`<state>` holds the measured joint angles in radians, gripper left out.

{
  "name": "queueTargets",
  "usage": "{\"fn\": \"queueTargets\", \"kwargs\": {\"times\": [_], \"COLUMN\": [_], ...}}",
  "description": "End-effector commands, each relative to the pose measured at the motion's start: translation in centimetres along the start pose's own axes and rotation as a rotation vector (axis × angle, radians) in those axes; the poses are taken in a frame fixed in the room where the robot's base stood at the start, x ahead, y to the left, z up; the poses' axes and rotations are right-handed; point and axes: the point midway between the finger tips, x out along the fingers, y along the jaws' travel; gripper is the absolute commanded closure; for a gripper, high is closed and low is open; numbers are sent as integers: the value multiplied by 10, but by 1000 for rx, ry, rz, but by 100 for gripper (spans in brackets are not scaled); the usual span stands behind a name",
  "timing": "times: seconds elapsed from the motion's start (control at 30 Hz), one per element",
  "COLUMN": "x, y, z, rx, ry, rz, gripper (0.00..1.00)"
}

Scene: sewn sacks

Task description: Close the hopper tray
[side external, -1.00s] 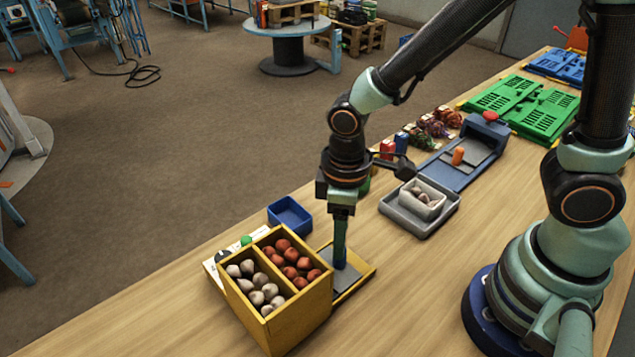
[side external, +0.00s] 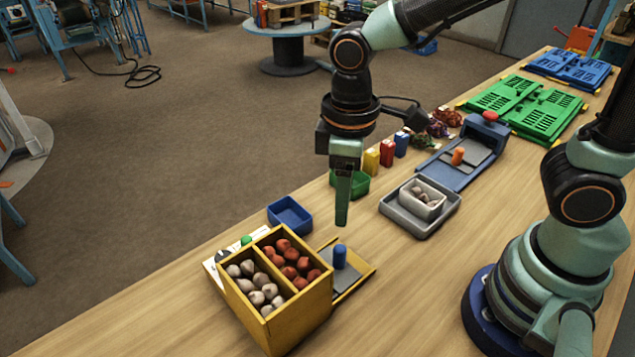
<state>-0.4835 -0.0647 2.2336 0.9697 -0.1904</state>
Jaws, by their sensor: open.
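The yellow hopper (side external: 295,318) stands at the front of the bench, with pale bulbs in its left compartment and red ones in its right. Its tray (side external: 361,281), with yellow edges and a grey plate, sticks out from the right side. A blue upright knob (side external: 340,256) stands on the grey plate. My gripper (side external: 342,222) points down above and slightly behind the knob, apart from it, and holds nothing. Its fingers overlap from this side, so the gap between them is hidden.
An empty blue bin (side external: 290,215) stands behind the hopper and a green bin (side external: 356,183) behind my gripper. A grey tray (side external: 406,222) with a white box of pale bulbs is to the right. Bare bench lies between the hopper and my base.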

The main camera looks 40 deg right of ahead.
Motion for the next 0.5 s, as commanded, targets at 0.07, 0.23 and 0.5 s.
{"fn": "queueTargets", "kwargs": {"times": [0.07, 0.23, 0.5], "x": [5, 26, 77], "y": [0, 0, 0], "z": [1, 2, 3], "rx": [0, 0, 0], "ry": [-5, -9, -11], "rz": [-1, -2, -2], "gripper": [41, 41, 41]}}
